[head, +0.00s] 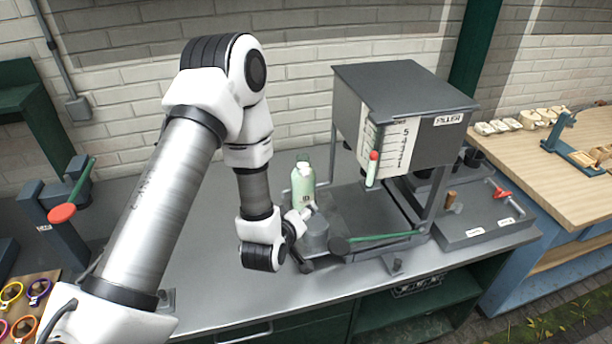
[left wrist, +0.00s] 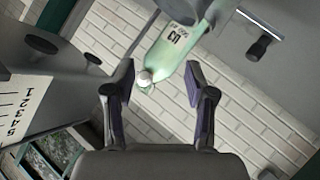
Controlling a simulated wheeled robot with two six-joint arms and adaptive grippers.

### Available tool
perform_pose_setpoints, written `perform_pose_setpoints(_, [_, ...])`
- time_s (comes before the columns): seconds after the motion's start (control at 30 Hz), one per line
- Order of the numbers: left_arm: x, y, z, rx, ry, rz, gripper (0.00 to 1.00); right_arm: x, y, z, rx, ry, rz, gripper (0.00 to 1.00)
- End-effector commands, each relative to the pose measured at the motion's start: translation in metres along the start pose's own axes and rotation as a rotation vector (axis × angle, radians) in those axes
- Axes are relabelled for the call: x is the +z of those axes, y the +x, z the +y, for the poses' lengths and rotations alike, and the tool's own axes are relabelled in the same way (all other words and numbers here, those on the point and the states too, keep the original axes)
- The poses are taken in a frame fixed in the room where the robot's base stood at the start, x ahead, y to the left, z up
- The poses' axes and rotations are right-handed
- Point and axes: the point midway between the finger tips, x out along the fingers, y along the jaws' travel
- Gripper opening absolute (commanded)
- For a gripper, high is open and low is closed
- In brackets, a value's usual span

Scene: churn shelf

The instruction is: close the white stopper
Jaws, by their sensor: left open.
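A pale green bottle (head: 303,194) stands on the grey bench left of the filler, with a white part (head: 303,170) near its top. In the left wrist view the bottle (left wrist: 174,49) runs between the fingertips toward the upper right, and the round white stopper (left wrist: 144,79) shows at its near end. I cannot tell whether the stopper is seated in the neck. My left gripper (left wrist: 160,65) is open, its two fingers apart on either side of the bottle's line of sight. In the head view the arm's wrist hides most of the gripper. My right gripper is not in view.
The dark filler box (head: 405,100) with a numbered scale stands just right of the bottle. A green-handled lever (head: 385,238) lies in front of it. A brick wall (head: 300,40) closes off the back.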

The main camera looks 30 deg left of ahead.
Motion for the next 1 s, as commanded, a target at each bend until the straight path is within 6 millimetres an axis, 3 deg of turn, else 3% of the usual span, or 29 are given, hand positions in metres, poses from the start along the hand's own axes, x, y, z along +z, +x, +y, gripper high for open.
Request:
perform_pose_setpoints(0.03, [-0.024,0.001,0.011,0.029,-0.054,0.065,0.55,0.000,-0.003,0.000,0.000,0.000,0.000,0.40])
perform_pose_setpoints(0.1, [-0.045,0.001,0.020,0.060,-0.108,0.130,0.55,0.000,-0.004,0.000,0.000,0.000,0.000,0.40])
perform_pose_setpoints(0.17, [-0.053,0.003,0.023,0.071,-0.128,0.151,0.55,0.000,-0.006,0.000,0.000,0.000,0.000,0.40])
perform_pose_setpoints(0.6, [-0.064,0.071,0.028,0.071,-0.125,0.150,0.55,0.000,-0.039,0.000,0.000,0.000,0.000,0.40])
perform_pose_setpoints(0.87, [-0.062,0.078,0.026,0.070,-0.125,0.148,0.55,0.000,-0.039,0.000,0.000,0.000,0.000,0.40])
perform_pose_setpoints(0.9, [-0.062,0.078,0.026,0.070,-0.125,0.148,0.52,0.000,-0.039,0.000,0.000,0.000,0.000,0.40])
perform_pose_setpoints(1.0, [-0.062,0.078,0.026,0.070,-0.125,0.148,0.16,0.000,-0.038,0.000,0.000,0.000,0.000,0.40])
